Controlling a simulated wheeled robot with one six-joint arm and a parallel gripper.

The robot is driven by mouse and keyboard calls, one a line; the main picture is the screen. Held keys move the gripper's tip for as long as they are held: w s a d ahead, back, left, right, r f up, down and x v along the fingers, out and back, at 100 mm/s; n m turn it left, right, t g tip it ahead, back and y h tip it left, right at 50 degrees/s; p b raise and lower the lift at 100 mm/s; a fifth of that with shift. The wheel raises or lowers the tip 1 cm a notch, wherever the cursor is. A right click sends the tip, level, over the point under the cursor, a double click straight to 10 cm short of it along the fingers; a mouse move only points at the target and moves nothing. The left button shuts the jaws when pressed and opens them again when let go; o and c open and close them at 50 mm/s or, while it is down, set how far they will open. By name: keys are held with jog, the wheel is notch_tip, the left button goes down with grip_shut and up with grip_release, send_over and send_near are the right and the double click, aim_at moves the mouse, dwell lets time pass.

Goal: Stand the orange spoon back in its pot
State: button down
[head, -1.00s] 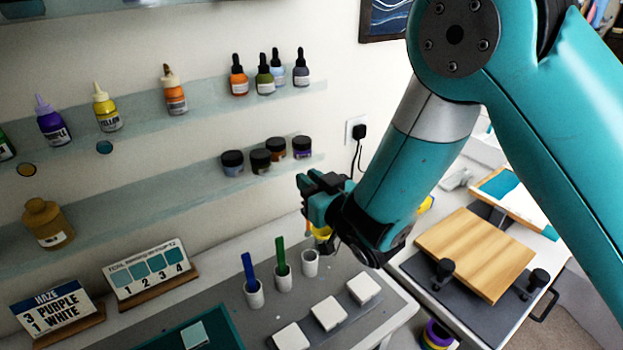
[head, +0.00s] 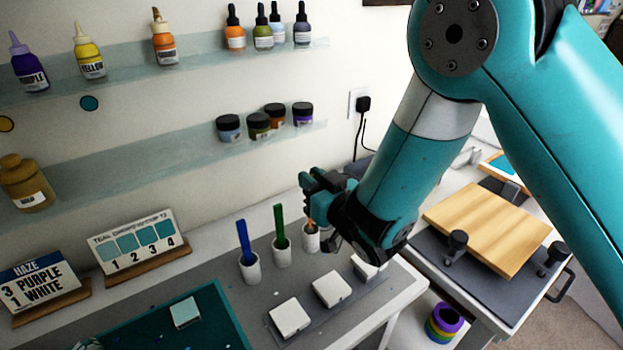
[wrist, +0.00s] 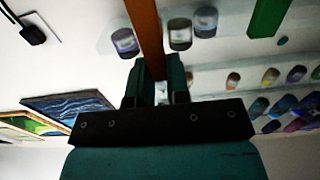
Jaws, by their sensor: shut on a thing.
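The orange spoon (head: 310,220) is held upright in my gripper (head: 312,188). The wrist view shows its orange-brown handle (wrist: 145,38) between the two dark fingers (wrist: 160,82). The spoon's lower end is at the mouth of the right-hand white pot (head: 311,241); I cannot tell how far inside it is. My gripper is above this pot and hides part of the spoon. The blue spoon (head: 243,240) stands in the left pot (head: 249,268), and the green spoon (head: 279,222) stands in the middle pot (head: 282,254).
Several white blocks (head: 290,318) lie in a row in front of the pots. A teal mat (head: 225,318) is at the front left. Bottles and jars stand on wall shelves (head: 180,155) behind. A wooden board (head: 487,228) lies on the right.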

jog(key=shift+f+b, duration=0.35)
jog(key=shift+f, duration=0.3)
jog(key=c, duration=1)
grip_release()
